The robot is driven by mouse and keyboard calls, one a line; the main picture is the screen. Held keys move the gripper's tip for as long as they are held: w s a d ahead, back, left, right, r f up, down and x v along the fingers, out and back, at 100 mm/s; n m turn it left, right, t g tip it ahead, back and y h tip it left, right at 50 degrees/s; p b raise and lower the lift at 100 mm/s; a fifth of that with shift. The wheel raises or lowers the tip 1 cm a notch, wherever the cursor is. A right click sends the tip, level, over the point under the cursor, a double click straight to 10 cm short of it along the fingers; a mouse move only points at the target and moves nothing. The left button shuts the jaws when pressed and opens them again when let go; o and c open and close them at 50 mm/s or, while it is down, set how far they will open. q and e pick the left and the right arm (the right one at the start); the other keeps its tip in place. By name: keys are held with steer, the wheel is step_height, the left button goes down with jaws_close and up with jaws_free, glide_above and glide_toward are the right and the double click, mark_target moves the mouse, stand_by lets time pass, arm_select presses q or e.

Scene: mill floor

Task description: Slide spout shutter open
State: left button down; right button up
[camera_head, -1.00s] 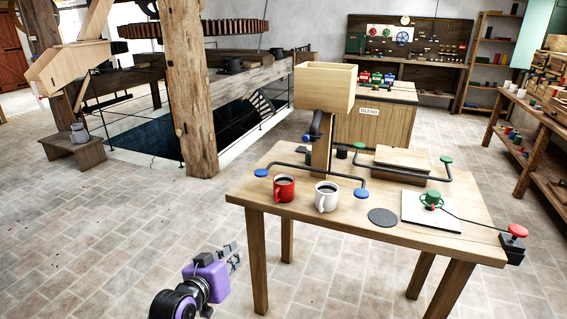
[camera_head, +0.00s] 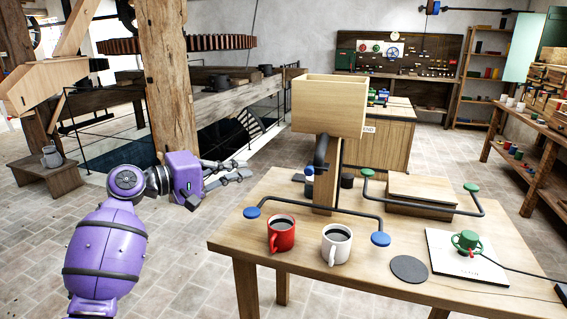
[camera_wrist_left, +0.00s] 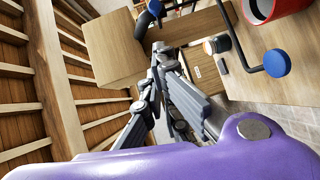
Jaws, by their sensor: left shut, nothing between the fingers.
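A pale wooden hopper box (camera_head: 330,103) stands on a post on the table, with a dark curved spout pipe (camera_head: 321,150) at its side. A blue knob (camera_head: 309,170) shows low by the pipe; I cannot tell for sure which part is the shutter, or how far open it is. My left gripper (camera_head: 240,172) is shut and empty, in the air left of the table, apart from the hopper and spout. In the left wrist view its fingers (camera_wrist_left: 160,52) point toward the hopper (camera_wrist_left: 105,48) and the dark pipe (camera_wrist_left: 148,20). My right gripper is not in view.
A red mug (camera_head: 281,234) and a white mug (camera_head: 336,244) with dark contents stand at the table's front. A bent rail with blue end discs (camera_head: 380,239) runs behind them. A wooden block (camera_head: 420,190) sits to the right.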

mark_target(310, 170)
arm_select(q)
steer(key=s+d+p+x, duration=0.1)
steer(key=s+x, duration=0.1)
steer(key=x, duration=1)
steer(key=shift+d+f, duration=0.25)
steer(key=shift+d, duration=0.45)
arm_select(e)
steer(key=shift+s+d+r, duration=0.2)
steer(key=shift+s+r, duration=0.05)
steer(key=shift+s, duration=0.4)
arm_select(q)
steer(key=shift+w, duration=0.1)
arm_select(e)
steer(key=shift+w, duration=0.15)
